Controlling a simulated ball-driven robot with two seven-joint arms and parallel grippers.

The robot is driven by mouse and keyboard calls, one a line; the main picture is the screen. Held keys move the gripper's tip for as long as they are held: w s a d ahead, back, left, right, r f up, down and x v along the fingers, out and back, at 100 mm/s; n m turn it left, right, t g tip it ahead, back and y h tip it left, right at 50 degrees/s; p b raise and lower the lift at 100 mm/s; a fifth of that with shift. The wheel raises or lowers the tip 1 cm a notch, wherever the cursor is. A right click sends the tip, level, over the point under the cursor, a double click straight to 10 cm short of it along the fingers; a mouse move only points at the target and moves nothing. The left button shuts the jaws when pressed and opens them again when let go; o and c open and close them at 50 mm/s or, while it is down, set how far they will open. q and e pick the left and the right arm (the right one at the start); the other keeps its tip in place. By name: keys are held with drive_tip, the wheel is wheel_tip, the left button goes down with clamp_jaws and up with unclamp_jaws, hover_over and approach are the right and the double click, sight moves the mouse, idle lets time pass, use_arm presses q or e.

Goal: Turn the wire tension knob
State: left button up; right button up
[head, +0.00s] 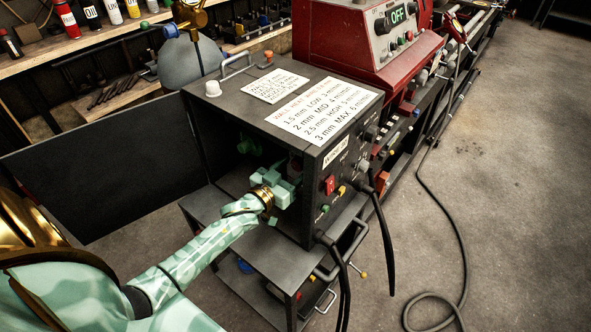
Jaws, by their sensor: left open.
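A dark welding machine (232,112) stands in the middle with its side open and its inside in shadow. My left gripper (286,186), mint green with a gold wrist ring, is open and reaches into the opening near its right edge. A green part (248,143) sits deeper inside, to the upper left. I cannot tell which of these, if either, is the wire tension knob; the gripper hides some of the inside. My right gripper is not in view.
The open side panel (100,175) stands out to the left. Dark cables (383,235) hang from the front, beside a red switch (329,185). A red lathe (345,45) stands behind. Shelves with bottles (112,12) line the back left. The floor at right is clear except for a cable.

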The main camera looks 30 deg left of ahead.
use_arm(q)
drive_tip(key=shift+w, duration=0.45)
drive_tip(key=c, duration=1)
